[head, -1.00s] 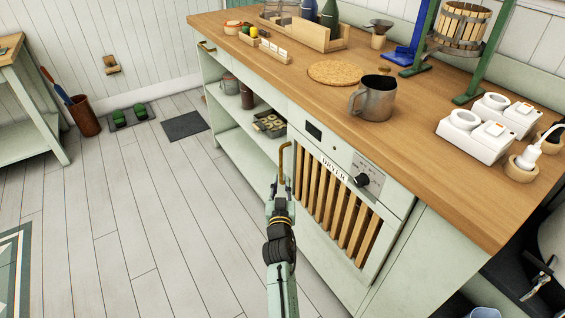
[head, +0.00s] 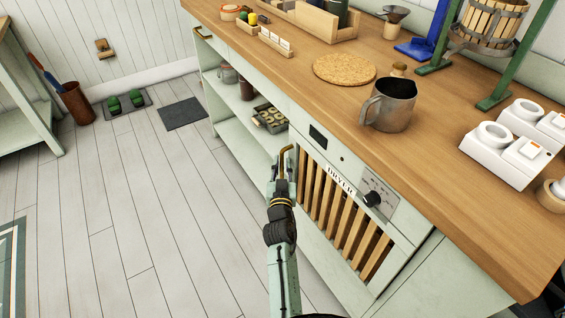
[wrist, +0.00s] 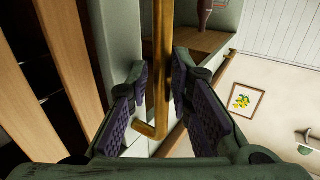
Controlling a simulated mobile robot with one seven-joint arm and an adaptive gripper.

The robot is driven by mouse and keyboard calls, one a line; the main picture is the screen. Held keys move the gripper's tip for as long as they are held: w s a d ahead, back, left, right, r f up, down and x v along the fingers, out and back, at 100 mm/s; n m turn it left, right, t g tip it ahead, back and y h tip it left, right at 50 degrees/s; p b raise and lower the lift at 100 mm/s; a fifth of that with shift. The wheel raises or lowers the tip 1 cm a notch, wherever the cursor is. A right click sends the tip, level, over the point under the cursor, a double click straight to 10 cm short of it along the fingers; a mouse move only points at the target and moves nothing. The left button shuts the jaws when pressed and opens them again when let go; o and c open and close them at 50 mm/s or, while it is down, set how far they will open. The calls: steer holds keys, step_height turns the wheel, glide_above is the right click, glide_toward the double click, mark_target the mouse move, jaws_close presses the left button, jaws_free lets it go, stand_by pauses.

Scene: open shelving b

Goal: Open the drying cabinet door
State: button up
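The drying cabinet door (head: 340,228) has upright wooden slats in a pale frame and sits shut in the counter front, under a panel marked DRYER. Its brass handle (head: 283,160) is an upright bar at the door's left edge. My gripper (head: 282,182) is at this handle in the head view and hides its lower part. In the wrist view, the brass bar (wrist: 162,40) runs between the two dark finger pads of my gripper (wrist: 160,80). The fingers stand apart on either side of the bar, with a small gap at the left finger; contact on the right is unclear.
The wooden countertop (head: 440,150) above holds a metal jug (head: 390,105), a cork mat (head: 344,69) and white devices (head: 515,145). Open shelves (head: 236,125) with a tray (head: 270,118) lie left of the door. The plank floor (head: 150,200) in front is clear.

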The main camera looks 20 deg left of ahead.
steer(key=shift+s, duration=0.1)
steer(key=shift+c, duration=0.5)
jaws_close()
